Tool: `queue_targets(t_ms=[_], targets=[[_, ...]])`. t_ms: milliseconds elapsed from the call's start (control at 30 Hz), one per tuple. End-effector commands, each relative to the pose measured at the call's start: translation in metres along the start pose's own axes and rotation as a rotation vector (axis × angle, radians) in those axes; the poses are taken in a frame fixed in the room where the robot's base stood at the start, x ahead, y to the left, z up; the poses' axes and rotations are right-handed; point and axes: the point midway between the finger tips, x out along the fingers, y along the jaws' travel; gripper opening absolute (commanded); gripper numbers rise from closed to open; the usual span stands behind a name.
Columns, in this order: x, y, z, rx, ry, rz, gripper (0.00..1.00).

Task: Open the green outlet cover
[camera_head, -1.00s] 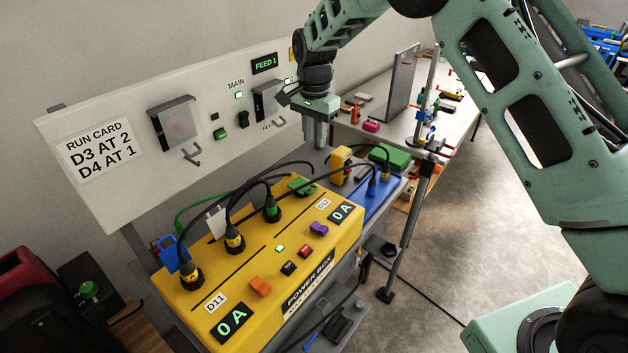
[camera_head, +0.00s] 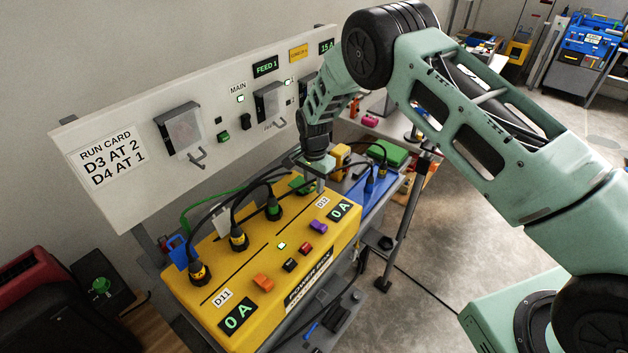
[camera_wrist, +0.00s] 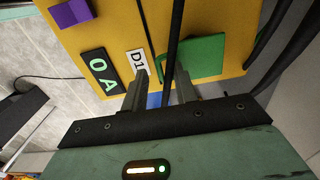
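The green outlet cover (camera_head: 298,183) lies at the far right end of the yellow power box (camera_head: 340,236), partly hidden by cables and my arm. It appears flat and closed. In the wrist view the cover (camera_wrist: 196,60) is a green plate on the yellow face, right of centre. My gripper (camera_head: 318,172) is over that end of the box, beside the cover. In the wrist view my gripper (camera_wrist: 160,78) has its two fingers apart with nothing held. The right finger overlaps the cover's lower left part; I cannot tell whether they touch.
Black cables (camera_wrist: 174,35) run past the fingers and the cover. Plugs, including a green-banded one (camera_head: 273,209), stand in the box. A purple switch (camera_head: 322,201) and 0 A display (camera_head: 340,210) are close by. A blue box (camera_head: 375,195) adjoins at right.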

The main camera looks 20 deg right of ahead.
Motion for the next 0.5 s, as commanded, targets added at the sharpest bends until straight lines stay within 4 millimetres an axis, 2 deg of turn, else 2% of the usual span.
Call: queue_targets(t_ms=[233, 333, 500], targets=[[0.001, -0.0001, 0.0001, 0.0, 0.0, 0.0, 0.29], [0.0008, -0.0001, 0.0002, 0.0, 0.0, 0.0, 0.01], [0.0006, -0.0001, 0.0002, 0.0, 0.0, 0.0, 0.0]])
